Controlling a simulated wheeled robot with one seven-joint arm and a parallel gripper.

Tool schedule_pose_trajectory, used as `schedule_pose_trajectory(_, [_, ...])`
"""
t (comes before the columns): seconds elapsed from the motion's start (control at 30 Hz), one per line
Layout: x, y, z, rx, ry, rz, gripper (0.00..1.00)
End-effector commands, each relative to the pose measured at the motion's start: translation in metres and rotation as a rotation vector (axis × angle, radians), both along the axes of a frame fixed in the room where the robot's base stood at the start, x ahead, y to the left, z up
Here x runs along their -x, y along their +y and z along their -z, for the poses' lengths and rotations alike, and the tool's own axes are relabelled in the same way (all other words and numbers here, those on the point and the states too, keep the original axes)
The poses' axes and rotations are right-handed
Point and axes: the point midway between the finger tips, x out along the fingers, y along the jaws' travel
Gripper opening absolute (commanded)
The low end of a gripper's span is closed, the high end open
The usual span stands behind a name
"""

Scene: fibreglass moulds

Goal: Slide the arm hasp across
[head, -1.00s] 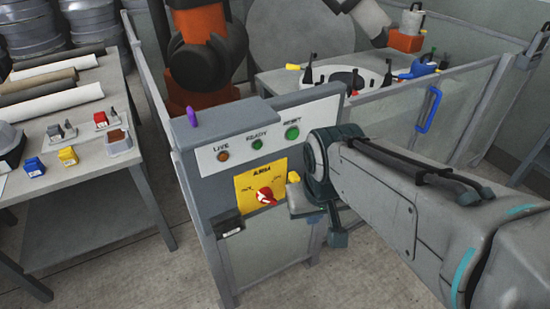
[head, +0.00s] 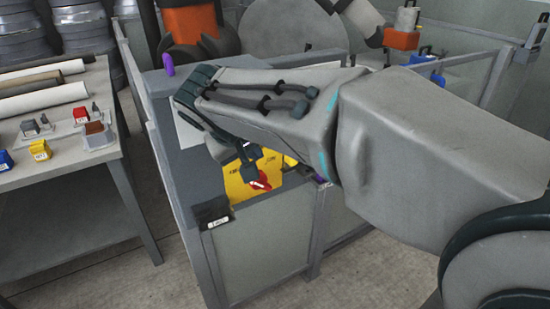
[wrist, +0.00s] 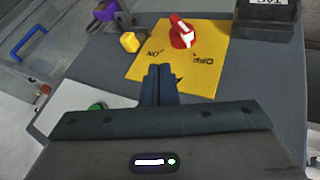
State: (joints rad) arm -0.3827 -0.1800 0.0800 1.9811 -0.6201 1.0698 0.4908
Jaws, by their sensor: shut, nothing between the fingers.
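In the head view my gripper (head: 249,165) partly hides the plate.
A purple item (wrist: 106,10) lies beyond the yellow block. A black labelled box (wrist: 265,18) is beside the switch. A green button (wrist: 97,107) is close to my gripper. A table (head: 70,190) with rolls and small blocks stands left; a fence is behind.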

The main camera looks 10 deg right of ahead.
Motion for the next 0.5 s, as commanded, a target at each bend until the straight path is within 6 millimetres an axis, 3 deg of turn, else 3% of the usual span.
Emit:
schedule_pose_trajectory(0.27, [-0.002,-0.002,0.005,0.000,0.001,0.002,0.00])
schedule_pose_trajectory(0.5, [-0.022,-0.016,0.039,0.001,0.006,0.003,0.00])
